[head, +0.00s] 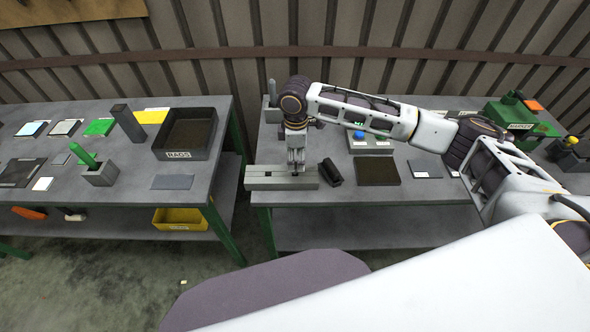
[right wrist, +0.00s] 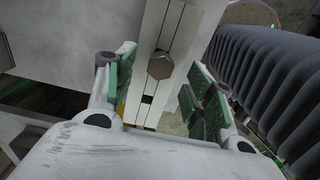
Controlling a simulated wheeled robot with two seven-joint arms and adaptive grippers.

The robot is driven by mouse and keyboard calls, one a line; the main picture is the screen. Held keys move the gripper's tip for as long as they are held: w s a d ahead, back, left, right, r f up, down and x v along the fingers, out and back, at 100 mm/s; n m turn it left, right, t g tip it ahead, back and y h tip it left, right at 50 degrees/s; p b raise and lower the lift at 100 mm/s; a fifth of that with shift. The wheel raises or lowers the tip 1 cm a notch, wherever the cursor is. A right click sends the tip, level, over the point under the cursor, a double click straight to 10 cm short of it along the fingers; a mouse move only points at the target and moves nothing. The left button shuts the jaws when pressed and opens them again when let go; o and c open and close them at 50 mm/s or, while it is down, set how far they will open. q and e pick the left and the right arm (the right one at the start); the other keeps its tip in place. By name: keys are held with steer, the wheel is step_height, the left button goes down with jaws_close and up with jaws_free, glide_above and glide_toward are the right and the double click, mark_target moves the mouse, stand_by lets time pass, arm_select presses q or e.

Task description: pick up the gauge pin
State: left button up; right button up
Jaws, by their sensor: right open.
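My right gripper (head: 296,170) points down over a long pale grey slotted block (head: 265,177) at the near left edge of the right-hand table. In the right wrist view, the gripper (right wrist: 160,72) is open, its green-padded fingers apart. A grey metal pin head with a faceted rim (right wrist: 160,65), which looks like the gauge pin, shows between the fingers over the slotted block (right wrist: 181,32). Clear space shows on both sides of it. The pin's shaft is hidden below its head. My left gripper is not in view.
A dark ribbed thing (right wrist: 275,85) is close on the right in the wrist view. A gap separates the left table, with its RAGS bin (head: 180,154).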

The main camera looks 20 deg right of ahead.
mark_target(295, 173)
steer(key=shift+f, duration=0.1)
steer(key=shift+a+f+p, duration=0.15)
steer(key=shift+f+p, duration=0.35)
steer(key=shift+f, duration=2)
steer(key=shift+c, duration=0.3)
jaws_close()
